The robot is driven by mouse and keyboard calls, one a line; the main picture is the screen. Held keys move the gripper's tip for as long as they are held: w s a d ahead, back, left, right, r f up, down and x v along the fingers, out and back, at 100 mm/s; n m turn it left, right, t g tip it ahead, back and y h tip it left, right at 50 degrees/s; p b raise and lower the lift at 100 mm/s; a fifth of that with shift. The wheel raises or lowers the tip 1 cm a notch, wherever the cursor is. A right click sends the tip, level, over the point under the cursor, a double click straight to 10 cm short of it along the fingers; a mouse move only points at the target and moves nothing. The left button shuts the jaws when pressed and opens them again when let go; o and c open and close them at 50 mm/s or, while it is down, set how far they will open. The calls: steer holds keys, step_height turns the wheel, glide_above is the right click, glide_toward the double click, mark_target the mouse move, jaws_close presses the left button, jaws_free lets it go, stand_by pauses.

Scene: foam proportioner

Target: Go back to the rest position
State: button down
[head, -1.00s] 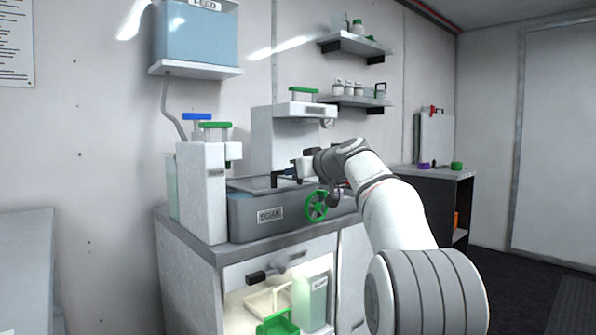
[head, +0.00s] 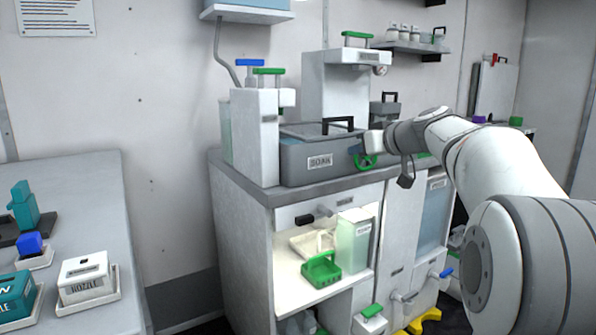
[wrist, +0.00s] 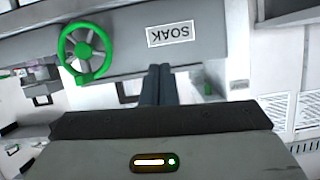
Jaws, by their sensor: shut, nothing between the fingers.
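My gripper (head: 368,148) is at the front of the grey bin labelled SOAK (head: 300,165) in the head view. In the wrist view its two dark fingers (wrist: 157,85) are together with nothing between them, pointing toward the bin's front face (wrist: 130,50). The green handwheel (wrist: 86,53) shows left of the fingers in the wrist view. In the head view it is partly hidden behind my gripper (head: 366,161). Whether the fingers touch the bin cannot be told.
The counter (head: 255,200) carries a white dispenser (head: 256,135) with blue and green handles. Below is an open lit shelf with a green basket (head: 321,270). A side table (head: 95,215) at left holds a NOZZLE box (head: 84,277). Wall shelves are at upper right.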

steer(key=s+a+r+m+g+h+p, duration=0.1)
steer(key=s+a+r+g+p, duration=0.15)
steer(key=s+p, duration=0.65)
steer(key=s+a+r+m+g+h+p, duration=0.2)
steer(key=s+a+g+p, duration=0.15)
steer(key=s+p, duration=0.55)
steer(key=s+d+m+g+h+p, duration=0.1)
steer(key=s+p, duration=0.6)
steer(key=s, duration=0.2)
steer(key=s+r+g+h+p, duration=0.1)
steer(key=s+g+h+p, duration=0.1)
steer(key=s+p, duration=0.6)
steer(key=shift+s+d+r+m+h+p, duration=0.15)
steer(key=shift+s+d+m+h+p, duration=0.2)
steer(key=shift+s, duration=0.5)
steer(key=c, duration=2.2)
jaws_free()
